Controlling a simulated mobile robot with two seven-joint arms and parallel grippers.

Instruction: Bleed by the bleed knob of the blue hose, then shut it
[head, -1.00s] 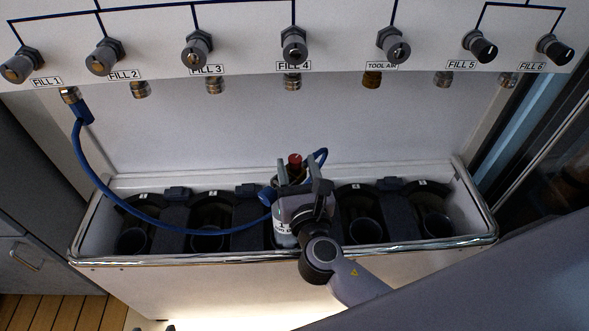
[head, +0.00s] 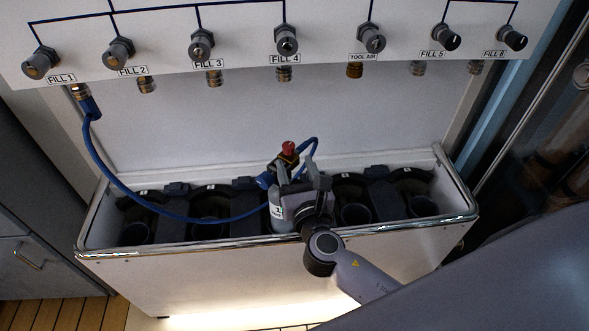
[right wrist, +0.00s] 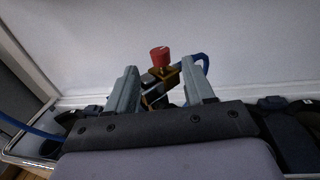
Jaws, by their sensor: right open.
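The blue hose (head: 122,189) runs from the fitting under FILL 1 (head: 84,98) down to a grey bottle (head: 277,212) in the middle of the trough. A red knob (head: 289,147) stands on a dark and yellow valve body (head: 287,160) above the bottle; it also shows in the right wrist view (right wrist: 160,55). I cannot tell for sure whether this is the bleed knob. My right gripper (head: 298,172) is open in front of the valve. In the right wrist view the knob stands beyond and between the fingers (right wrist: 162,85), apart from them. My left gripper is not in view.
The white panel (head: 240,65) above carries several grey knobs and outlets. The trough (head: 170,249) has a metal rim and several dark bottle holders beside the bottle. The wall behind is clear. A dark glazed cabinet (head: 545,130) stands at the right.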

